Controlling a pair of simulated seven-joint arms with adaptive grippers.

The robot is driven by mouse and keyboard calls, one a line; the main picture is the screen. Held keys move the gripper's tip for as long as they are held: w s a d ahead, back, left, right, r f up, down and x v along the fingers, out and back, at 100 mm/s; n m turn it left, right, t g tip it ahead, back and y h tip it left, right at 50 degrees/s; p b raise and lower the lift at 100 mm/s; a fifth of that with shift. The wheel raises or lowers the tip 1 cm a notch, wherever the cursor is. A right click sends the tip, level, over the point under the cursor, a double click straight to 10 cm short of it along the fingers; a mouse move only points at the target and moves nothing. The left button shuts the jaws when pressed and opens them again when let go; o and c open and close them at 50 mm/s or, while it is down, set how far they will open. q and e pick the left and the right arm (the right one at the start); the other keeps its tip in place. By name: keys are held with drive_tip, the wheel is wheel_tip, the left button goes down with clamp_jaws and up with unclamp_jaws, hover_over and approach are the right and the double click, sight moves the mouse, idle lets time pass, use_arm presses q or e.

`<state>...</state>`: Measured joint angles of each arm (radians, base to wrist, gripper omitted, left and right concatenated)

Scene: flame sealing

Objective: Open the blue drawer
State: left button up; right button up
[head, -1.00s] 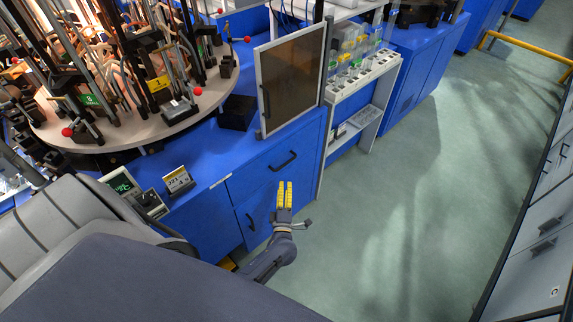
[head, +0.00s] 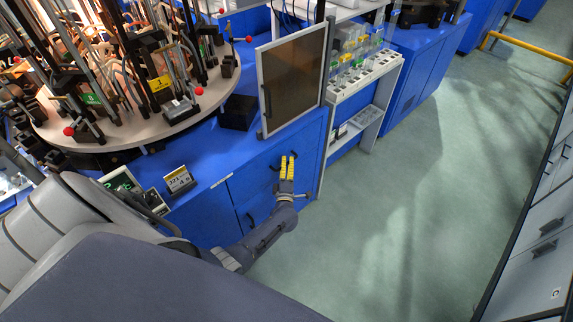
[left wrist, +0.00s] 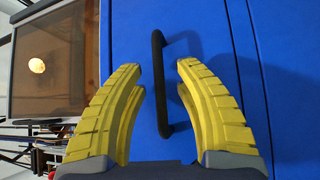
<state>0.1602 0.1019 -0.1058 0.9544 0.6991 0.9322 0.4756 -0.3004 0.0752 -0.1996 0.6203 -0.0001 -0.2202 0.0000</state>
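The blue drawer (head: 245,178) is the upper front of the blue bench and looks closed. Its black bar handle (head: 276,167) is partly hidden behind my gripper in the head view. My left gripper (head: 287,159), with yellow fingers, is right in front of that handle. In the left wrist view, the drawer front (left wrist: 207,30) fills the middle, and the handle (left wrist: 158,50) runs lengthwise between the two spread fingertips (left wrist: 160,69). The fingers are open and do not appear to touch it. My right gripper is not in view.
A framed dark panel (head: 293,77) stands on the bench above the drawer. A lower blue door with its own handle (head: 250,220) is below. A round table (head: 160,125) crowded with fixtures is at upper left. Open green floor (head: 390,220) lies to the right.

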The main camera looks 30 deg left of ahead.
use_arm(q)
clamp_jaws()
idle(0.6)
